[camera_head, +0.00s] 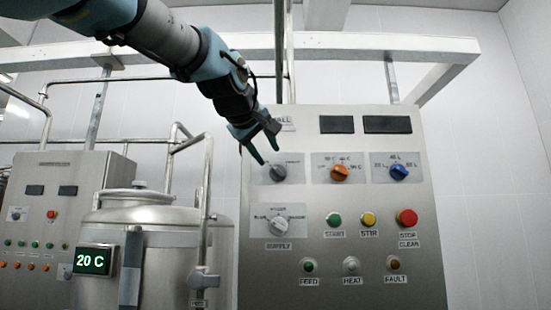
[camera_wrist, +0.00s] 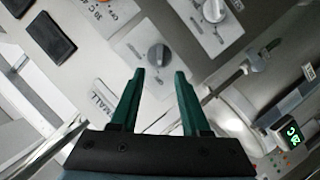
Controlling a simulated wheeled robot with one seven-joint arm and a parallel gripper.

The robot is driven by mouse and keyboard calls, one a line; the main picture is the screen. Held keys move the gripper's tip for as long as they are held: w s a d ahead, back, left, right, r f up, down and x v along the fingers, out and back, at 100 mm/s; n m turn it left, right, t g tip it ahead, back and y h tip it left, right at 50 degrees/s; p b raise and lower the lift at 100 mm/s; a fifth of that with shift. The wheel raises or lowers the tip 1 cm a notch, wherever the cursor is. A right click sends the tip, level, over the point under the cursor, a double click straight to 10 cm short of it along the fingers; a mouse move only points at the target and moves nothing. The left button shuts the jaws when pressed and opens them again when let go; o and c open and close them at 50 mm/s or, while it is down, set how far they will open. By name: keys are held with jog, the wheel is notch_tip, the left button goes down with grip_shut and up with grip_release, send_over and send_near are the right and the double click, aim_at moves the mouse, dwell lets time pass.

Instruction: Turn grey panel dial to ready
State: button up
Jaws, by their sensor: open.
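The large grey control panel (camera_head: 365,262) stands right of centre in the head view. It has two grey dials: an upper one (camera_head: 278,173) on a grey plate and a lower, larger one (camera_head: 278,223). The upper dial also shows in the wrist view (camera_wrist: 158,55), just beyond my fingertips, and the lower one (camera_wrist: 213,10) is at its top edge. My gripper (camera_head: 268,151) is open and empty, with green fingers, in front of the panel near the upper dial. In the wrist view my gripper (camera_wrist: 159,72) shows no contact with it. The plate markings are too small to read surely.
An orange dial (camera_head: 339,173) and a blue dial (camera_head: 398,172) sit right of the upper grey dial. Several buttons lie below. A steel tank (camera_head: 165,255) with a 20 C display (camera_head: 93,261) and pipes stands to the left.

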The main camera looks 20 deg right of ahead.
aim_at(278, 170)
jog(key=p+x, duration=0.2)
jog(key=x, duration=0.6)
jog(key=shift+f, duration=0.1)
grip_shut()
dwell(0.4)
